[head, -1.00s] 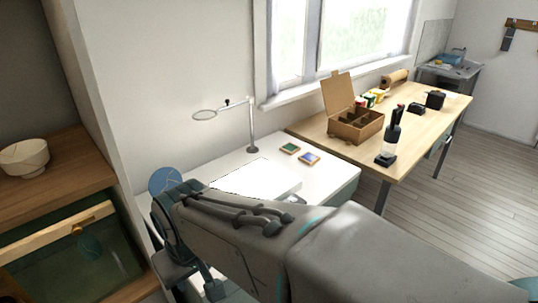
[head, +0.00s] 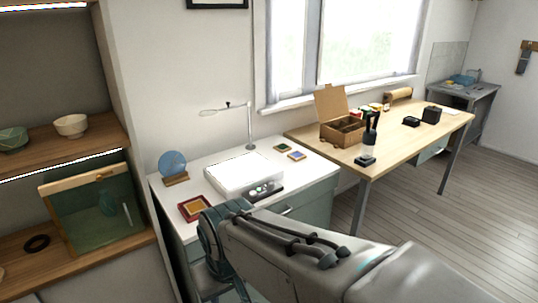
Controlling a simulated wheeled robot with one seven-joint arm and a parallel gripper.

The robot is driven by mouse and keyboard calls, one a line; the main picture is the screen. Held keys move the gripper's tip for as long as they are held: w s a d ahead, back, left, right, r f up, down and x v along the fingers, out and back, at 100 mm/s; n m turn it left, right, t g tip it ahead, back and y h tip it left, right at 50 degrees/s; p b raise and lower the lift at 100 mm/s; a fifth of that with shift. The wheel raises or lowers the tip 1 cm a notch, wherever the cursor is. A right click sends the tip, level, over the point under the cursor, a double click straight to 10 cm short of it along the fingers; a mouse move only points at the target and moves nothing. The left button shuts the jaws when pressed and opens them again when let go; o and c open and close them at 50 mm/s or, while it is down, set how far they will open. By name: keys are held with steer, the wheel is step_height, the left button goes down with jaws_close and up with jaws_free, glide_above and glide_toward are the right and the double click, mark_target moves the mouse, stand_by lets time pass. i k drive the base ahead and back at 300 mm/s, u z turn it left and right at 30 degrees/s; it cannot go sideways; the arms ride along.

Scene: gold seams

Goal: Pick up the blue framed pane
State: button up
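Two small framed panes lie flat at the back right of the white table. The nearer one looks blue-violet (head: 297,155) inside a pale frame and seems to be the blue framed pane. The other looks green (head: 281,148) and lies just behind it to the left. Both are small in the view, so their frame colours are hard to tell. My arm crosses the lower foreground, and its bent joint is in front of the table's near edge. My gripper's fingers do not show, and no pane is seen held.
A light box (head: 243,172) fills the white table's middle, with a magnifier lamp (head: 249,128) behind. A red-framed amber pane (head: 194,208) and a blue disc on a stand (head: 172,164) are to the left. A wooden table (head: 400,137) with boxes adjoins at right.

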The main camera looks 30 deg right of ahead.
mark_target(297, 156)
steer(key=z, duration=0.8)
steer(key=i, duration=1.2)
steer(key=z, duration=0.4)
steer(key=k, duration=0.45)
steer(key=z, duration=1.3)
steer(key=i, duration=1.35)
steer(key=u, duration=0.6)
steer(key=i, duration=0.3)
steer(key=u, duration=0.35)
